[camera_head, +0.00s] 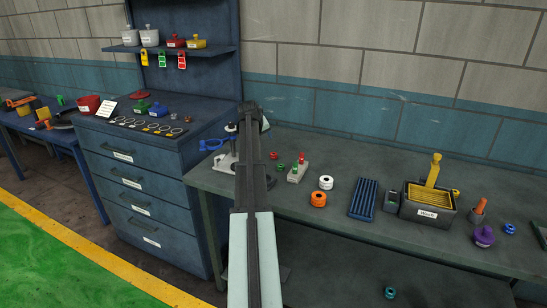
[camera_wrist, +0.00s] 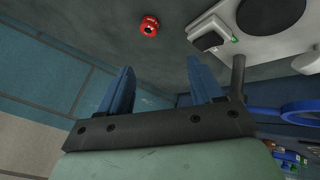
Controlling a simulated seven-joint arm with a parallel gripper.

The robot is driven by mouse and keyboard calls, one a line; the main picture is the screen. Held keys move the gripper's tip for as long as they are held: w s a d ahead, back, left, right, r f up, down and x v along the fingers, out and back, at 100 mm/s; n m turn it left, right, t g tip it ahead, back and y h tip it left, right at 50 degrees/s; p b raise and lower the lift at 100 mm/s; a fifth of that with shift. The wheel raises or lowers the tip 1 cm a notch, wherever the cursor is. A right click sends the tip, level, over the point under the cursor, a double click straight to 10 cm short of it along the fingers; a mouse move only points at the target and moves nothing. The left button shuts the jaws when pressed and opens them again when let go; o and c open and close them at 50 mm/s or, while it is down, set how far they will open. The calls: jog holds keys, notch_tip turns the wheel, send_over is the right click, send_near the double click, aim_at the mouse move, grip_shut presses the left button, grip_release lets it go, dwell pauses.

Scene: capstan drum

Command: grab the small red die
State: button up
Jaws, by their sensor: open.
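The small red die (camera_wrist: 149,25) shows in the wrist view as a small round red piece with dark marks, near the top centre. It lies on the grey bench top, beyond my fingertips and apart from them. In the head view a small red piece (camera_head: 279,168) that looks like it lies just right of my arm. My gripper (camera_wrist: 160,66) is open and empty, its two blue fingers spread apart. In the head view my arm hides most of the gripper.
A pale-based device (camera_head: 226,160) with a blue handle (camera_head: 212,144) stands left of my arm; the handle also shows in the wrist view (camera_wrist: 290,113). A small green piece (camera_head: 273,156), a pale block (camera_head: 297,173), white and orange rings (camera_head: 318,199) and a ribbed blue tray (camera_head: 364,199) lie rightward.

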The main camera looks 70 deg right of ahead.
aim_at(273, 153)
jog(key=s+d+r+m+t+y, duration=0.1)
jog(key=s+d+m+t+y, duration=0.15)
jog(key=s, duration=0.25)
jog(key=x, duration=1.3)
jog(key=shift+s+d+f, duration=0.25)
jog(key=shift+d, duration=0.3)
jog(key=c, duration=1.2)
jog(key=shift+r, duration=0.1)
